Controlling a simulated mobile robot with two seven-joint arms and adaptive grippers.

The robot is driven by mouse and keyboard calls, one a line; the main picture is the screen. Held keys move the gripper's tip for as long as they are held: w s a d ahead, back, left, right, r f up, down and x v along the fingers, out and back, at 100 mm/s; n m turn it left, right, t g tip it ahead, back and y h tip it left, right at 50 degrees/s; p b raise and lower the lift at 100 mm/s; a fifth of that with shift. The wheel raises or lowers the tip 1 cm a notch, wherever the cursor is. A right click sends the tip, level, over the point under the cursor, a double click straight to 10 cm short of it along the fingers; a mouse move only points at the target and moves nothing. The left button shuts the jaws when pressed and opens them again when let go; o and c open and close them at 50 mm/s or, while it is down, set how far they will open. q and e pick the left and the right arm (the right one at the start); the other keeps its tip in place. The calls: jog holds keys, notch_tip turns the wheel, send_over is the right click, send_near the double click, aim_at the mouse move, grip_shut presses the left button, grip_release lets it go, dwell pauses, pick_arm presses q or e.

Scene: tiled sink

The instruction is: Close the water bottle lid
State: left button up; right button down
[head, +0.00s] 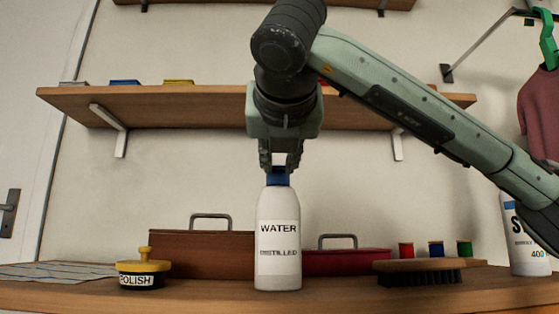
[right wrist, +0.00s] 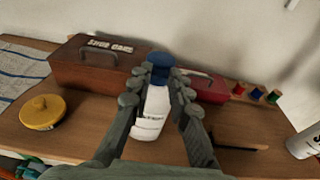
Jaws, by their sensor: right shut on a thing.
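A white water bottle (head: 278,235) labelled "WATER DISTILLED" stands upright on the wooden table. Its blue lid (head: 279,177) sits at the top of the bottle neck; whether it is fully seated cannot be told. My right gripper (head: 280,163) points straight down from above, shut on the blue lid. In the right wrist view the blue lid (right wrist: 160,60) lies between the fingertips, with the white bottle (right wrist: 152,112) below it. My left gripper is not in view.
Behind the bottle are a brown box (head: 200,252) and a red box (head: 345,262). A polish tin (head: 140,272) stands left, a brush (head: 425,271) right, with several thread spools (head: 436,249) behind it. A spray can (head: 527,240) stands far right. A shelf (head: 200,106) hangs above.

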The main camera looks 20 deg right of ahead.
jog(key=c, duration=1.4)
grip_release()
jog(key=v, duration=1.2)
